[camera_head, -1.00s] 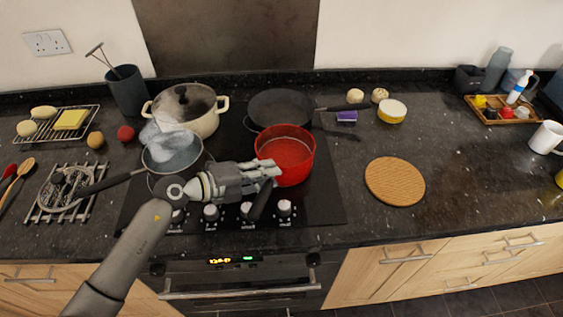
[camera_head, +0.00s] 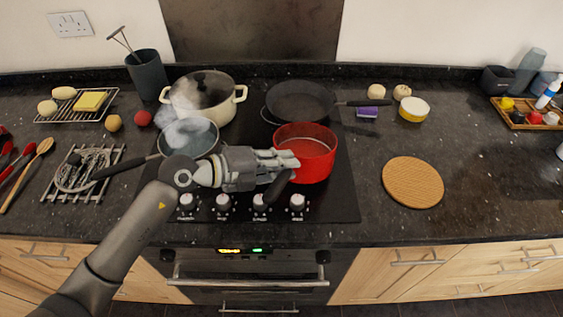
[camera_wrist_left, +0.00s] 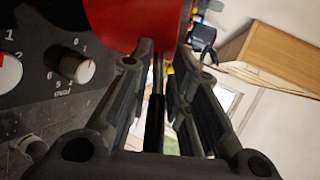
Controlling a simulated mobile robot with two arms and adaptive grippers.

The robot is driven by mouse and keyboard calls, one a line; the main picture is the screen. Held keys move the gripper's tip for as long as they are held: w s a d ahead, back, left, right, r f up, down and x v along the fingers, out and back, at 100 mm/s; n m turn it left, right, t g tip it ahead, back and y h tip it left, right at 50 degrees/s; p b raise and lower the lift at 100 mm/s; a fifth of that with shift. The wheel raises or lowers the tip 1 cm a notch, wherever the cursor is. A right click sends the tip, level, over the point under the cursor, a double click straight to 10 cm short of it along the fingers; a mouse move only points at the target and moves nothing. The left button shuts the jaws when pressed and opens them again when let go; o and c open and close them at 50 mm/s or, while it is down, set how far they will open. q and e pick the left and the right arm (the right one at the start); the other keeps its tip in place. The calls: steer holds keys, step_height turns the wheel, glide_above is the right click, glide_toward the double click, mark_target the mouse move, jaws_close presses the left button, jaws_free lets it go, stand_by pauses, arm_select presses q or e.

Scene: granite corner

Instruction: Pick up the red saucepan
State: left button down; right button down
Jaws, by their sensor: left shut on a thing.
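The red saucepan (camera_head: 306,150) is upright at the right front of the black hob in the head view, with something reddish inside. Its dark handle (camera_head: 279,187) points toward the front left. My left gripper (camera_head: 288,163) comes in from the left and is shut on this handle, close to the pan wall. In the left wrist view the dark handle (camera_wrist_left: 156,95) runs between the two fingers, and the red pan wall (camera_wrist_left: 135,22) is just beyond them. I cannot tell whether the pan's base touches the hob. My right gripper is not in view.
A steaming small pan (camera_head: 188,139) is left of the red one, partly behind my arm.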

arm_select(q)
steer(key=s+r, duration=0.1)
steer(key=r, duration=0.1)
steer(key=s+r, duration=0.1)
steer(key=r, duration=0.1)
steer(key=shift+s+d, duration=0.15)
steer(key=shift+s, duration=0.05)
steer(key=s+d+r+b, duration=0.1)
steer(key=s+r, duration=0.3)
steer(key=s, duration=0.4)
steer(key=shift+s, duration=0.3)
steer(key=shift+w, duration=0.1)
